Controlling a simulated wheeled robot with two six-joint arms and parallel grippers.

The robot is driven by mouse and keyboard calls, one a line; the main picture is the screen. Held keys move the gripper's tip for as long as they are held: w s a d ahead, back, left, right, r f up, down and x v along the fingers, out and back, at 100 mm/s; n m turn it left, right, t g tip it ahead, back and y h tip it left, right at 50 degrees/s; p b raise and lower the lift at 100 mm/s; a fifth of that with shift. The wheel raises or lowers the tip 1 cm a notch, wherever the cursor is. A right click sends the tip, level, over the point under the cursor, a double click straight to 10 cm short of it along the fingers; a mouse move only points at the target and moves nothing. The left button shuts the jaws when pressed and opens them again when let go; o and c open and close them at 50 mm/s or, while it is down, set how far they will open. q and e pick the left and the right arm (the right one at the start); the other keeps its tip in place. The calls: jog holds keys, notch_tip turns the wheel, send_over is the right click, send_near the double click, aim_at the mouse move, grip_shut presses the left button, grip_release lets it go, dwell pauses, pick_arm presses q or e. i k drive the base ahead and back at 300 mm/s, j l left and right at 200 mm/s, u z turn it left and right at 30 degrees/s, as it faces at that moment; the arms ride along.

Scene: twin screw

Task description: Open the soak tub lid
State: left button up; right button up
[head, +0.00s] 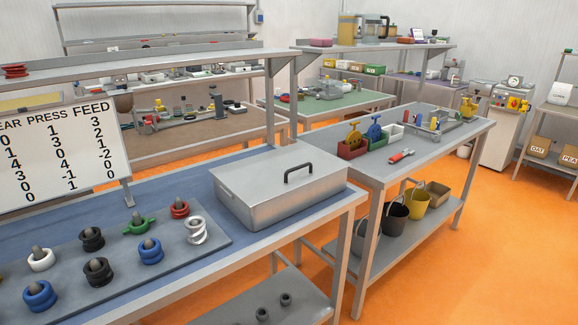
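The soak tub (285,208) is a grey metal box on the blue-topped bench, near the bench's right end. Its flat lid (250,172) lies shut on top. A black bar handle (299,172) stands up from the lid toward its right side. The inside of the tub is hidden. Neither of my grippers shows in the head view.
Left of the tub, a dark board (120,262) holds several coloured rings on pegs. A whiteboard with numbers (60,150) stands behind it. To the right, another bench (440,145) carries small bins and a red wrench (401,156). Orange floor (500,250) is open at right.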

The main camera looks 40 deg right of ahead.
aim_at(255, 179)
jog(key=l+z, duration=0.2)
jog(key=l, duration=0.25)
jog(key=i+l+z, duration=0.2)
jog(key=l, duration=0.25)
jog(key=l+z, duration=0.2)
jog(key=l, duration=0.25)
jog(key=i, duration=0.05)
